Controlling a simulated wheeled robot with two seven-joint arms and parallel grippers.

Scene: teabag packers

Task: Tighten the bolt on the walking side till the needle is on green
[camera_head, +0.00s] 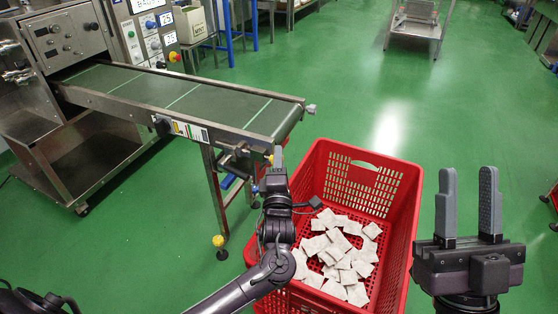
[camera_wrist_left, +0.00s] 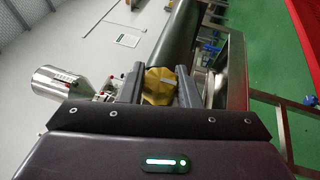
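The conveyor (camera_head: 190,100) stands at the left with its free end toward the red crate. My left gripper (camera_head: 277,160) is at the near corner of that end. In the left wrist view, a yellow knob (camera_wrist_left: 160,86) sits between the two fingers of my left gripper (camera_wrist_left: 160,75) and fills the gap, both fingers appearing to touch it. A strip with coloured patches (camera_head: 190,131) is on the conveyor's near side; any needle is too small to read. A silver knob (camera_head: 310,109) is at the far corner. My right gripper (camera_head: 468,205) is open and empty, fingers up, at the right.
A red crate (camera_head: 395,240) with several white teabags (camera_head: 340,248) stands on the floor beside my left arm. A machine with a control panel (camera_head: 140,35) stands at the back left.

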